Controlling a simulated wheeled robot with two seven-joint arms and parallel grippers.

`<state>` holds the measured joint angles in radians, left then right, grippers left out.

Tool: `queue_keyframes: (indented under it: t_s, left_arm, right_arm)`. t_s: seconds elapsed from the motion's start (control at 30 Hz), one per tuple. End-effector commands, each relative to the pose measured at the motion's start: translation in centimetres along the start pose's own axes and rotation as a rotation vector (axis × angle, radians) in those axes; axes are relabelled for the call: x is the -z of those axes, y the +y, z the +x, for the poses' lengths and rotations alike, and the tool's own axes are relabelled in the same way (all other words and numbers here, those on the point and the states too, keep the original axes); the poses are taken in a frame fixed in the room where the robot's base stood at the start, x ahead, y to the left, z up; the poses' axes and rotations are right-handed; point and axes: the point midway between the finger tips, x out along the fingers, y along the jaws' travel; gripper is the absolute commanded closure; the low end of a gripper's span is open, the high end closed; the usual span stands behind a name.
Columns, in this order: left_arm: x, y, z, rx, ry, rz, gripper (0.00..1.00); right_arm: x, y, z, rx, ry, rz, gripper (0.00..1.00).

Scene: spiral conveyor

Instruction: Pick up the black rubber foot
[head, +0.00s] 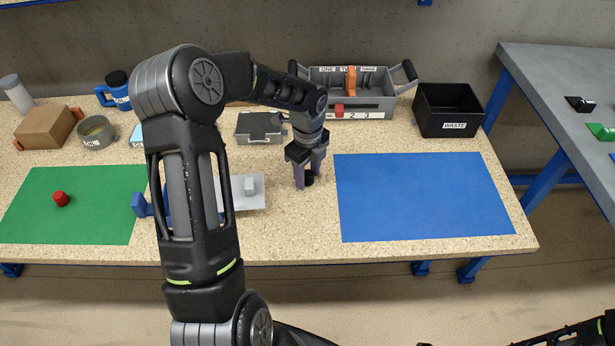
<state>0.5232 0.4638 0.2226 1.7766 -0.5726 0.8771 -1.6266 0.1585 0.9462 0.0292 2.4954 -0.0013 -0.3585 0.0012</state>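A small black piece, which looks like the black rubber foot (309,180), is on the speckled table between the green and blue mats. The gripper partly hides the piece. My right gripper is not in view; only a dark part of my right arm shows at the bottom right.
A blue mat (424,198) lies right of the gripper, bare. A grey plate (250,203) with a small block is close on the left. A grey numbered tray (383,101) and a black WASTE bin (448,123) stand behind. A red piece (61,199) sits on the green mat (100,222).

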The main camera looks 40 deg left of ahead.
Motion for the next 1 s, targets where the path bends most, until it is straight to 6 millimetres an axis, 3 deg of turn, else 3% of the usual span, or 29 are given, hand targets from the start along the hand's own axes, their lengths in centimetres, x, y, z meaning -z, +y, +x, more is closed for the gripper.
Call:
queue_keyframes:
  t_s: [0.5,0.83,1.0]
  left_arm:
    - [0.0,0.0,0.0,0.000,0.000,0.000,1.00]
    - [0.0,0.0,-0.1,0.000,0.000,0.000,1.00]
    - [-0.1,-0.1,-1.2,0.001,-0.002,0.000,1.00]
  right_arm:
    - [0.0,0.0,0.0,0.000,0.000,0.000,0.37]
    - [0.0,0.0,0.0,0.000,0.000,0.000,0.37]
    - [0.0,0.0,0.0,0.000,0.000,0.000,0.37]
